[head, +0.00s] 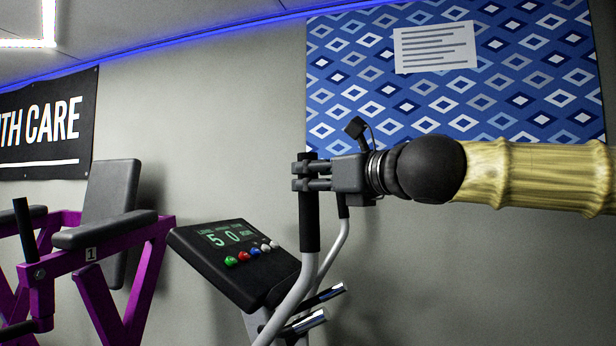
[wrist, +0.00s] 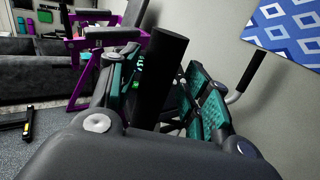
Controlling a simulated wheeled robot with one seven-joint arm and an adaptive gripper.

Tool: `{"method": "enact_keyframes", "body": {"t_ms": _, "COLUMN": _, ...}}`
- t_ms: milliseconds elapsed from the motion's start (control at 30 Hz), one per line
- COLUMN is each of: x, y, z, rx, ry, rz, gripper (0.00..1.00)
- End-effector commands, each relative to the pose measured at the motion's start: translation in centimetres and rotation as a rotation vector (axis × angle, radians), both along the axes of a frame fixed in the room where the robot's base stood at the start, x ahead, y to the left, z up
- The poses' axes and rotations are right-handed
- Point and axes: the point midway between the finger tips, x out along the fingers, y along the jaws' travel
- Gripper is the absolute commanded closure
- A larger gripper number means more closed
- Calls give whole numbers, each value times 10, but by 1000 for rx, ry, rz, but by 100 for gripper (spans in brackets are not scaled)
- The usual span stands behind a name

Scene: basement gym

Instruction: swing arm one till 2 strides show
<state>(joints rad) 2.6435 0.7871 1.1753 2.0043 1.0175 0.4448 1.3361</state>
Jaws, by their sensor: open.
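The exercise machine has a console (head: 237,260) whose screen shows a green 5 and 0 under small labels too blurred to read. A near swing arm (head: 310,225) with a black grip on a silver bar stands upright in front of it. My gripper (head: 306,175) is at the upper part of this grip. In the wrist view the grip (wrist: 160,75) stands between the two open teal-padded fingers (wrist: 160,92); contact cannot be told. A second swing arm (wrist: 248,75) stands to the right. No number shows on either arm.
A purple-framed machine (head: 152,260) with dark pads and a "1" label stands left of the console. Silver bars (head: 315,312) stick out below the console. A blue patterned panel (head: 450,90) with a paper sheet (head: 435,47) hangs on the wall behind my arm.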

Motion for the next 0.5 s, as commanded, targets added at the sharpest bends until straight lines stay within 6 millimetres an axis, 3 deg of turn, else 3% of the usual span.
{"method": "enact_keyframes", "body": {"t_ms": 200, "x": 15, "y": 12, "z": 1, "rx": 0, "ry": 0, "rz": 1, "gripper": 52}}
{"method": "enact_keyframes", "body": {"t_ms": 500, "x": 17, "y": 14, "z": 0, "rx": 0, "ry": -1, "rz": 1, "gripper": 52}}
